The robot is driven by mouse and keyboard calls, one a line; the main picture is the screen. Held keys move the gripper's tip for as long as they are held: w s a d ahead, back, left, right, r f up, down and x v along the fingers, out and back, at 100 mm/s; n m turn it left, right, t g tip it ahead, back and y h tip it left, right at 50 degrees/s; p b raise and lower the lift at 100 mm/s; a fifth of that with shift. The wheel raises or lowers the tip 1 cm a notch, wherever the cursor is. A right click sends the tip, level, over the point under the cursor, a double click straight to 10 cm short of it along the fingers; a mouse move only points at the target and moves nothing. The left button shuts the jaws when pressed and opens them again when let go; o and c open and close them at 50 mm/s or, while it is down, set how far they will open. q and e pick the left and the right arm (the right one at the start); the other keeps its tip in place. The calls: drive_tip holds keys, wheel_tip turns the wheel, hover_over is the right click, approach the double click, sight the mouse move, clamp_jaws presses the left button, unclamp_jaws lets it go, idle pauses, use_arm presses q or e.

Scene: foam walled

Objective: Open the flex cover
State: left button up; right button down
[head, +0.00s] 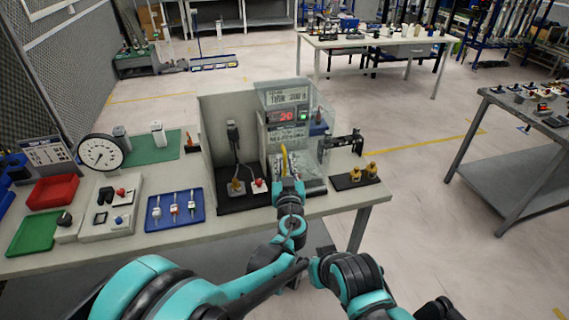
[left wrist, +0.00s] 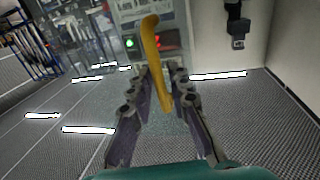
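The flex cover (head: 300,152) appears as a clear panel in front of a grey unit with a lit red display (head: 287,116). A yellow curved handle (head: 284,160) stands at its front; it also shows in the left wrist view (left wrist: 153,50). My left gripper (head: 286,182) is at the handle's lower part. In the left wrist view its fingers (left wrist: 164,78) stand on either side of the handle, with a small gap at the right finger. Contact at the left finger is unclear. My right gripper is not clearly in view.
A grey wall panel (head: 222,140) with a black plug and cable stands left of the unit. A black bracket (head: 345,145) and a stand with brass pieces (head: 355,178) are at right. A blue tray (head: 155,222), dial gauge (head: 100,153) and red tray (head: 52,190) fill the table's left.

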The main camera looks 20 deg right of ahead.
sight(285, 137)
use_arm(q)
drive_tip(key=shift+r, duration=0.1)
